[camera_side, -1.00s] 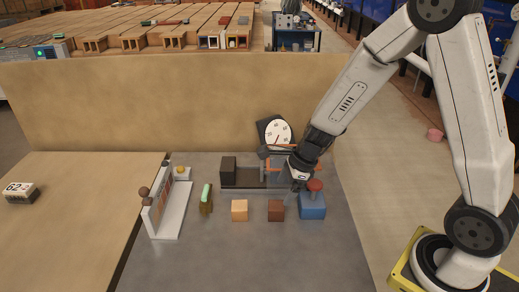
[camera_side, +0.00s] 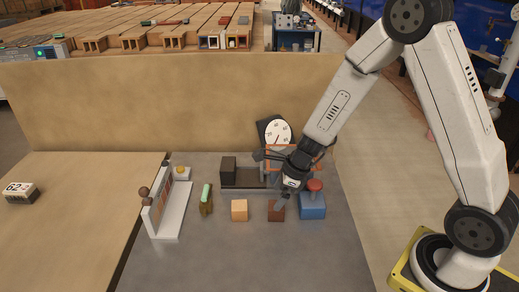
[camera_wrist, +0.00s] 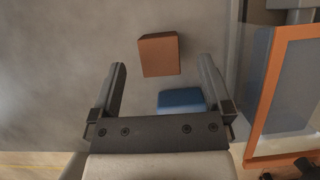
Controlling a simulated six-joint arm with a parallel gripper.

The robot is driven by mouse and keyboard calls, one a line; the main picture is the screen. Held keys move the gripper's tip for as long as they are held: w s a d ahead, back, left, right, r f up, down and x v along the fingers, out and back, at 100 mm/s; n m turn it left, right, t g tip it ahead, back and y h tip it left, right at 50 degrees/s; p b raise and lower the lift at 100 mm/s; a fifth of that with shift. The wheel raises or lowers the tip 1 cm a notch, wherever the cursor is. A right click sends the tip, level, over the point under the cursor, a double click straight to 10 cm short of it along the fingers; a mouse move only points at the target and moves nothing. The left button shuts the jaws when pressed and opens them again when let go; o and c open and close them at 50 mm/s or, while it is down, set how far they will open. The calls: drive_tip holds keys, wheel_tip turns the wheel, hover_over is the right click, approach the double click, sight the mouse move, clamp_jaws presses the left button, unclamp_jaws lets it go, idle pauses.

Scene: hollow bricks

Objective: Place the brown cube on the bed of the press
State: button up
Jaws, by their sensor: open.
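The brown cube (camera_side: 276,213) stands on the grey table between the tan cube and the blue box. My gripper (camera_side: 281,199) is low over it, and its tip overlaps the cube's upper part in the side view. In the wrist view the brown cube (camera_wrist: 158,54) shows ahead of and between the two spread fingers (camera_wrist: 162,66), with nothing held. The press (camera_side: 250,178) stands behind the row, with a dark bed, a black block at its left and an orange frame (camera_wrist: 268,85) at its right. My wrist hides part of the press.
A tan cube (camera_side: 239,211) and a green-topped piece (camera_side: 206,200) stand to the left, then a white stand (camera_side: 172,215). A dial (camera_side: 275,131) is behind. The front table is clear.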

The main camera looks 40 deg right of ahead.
sight(271, 205)
drive_tip(key=shift+f, duration=0.1)
drive_tip(key=shift+x, duration=2.5)
drive_tip(key=shift+s, duration=0.1)
clamp_jaws()
drive_tip(key=shift+r, duration=5)
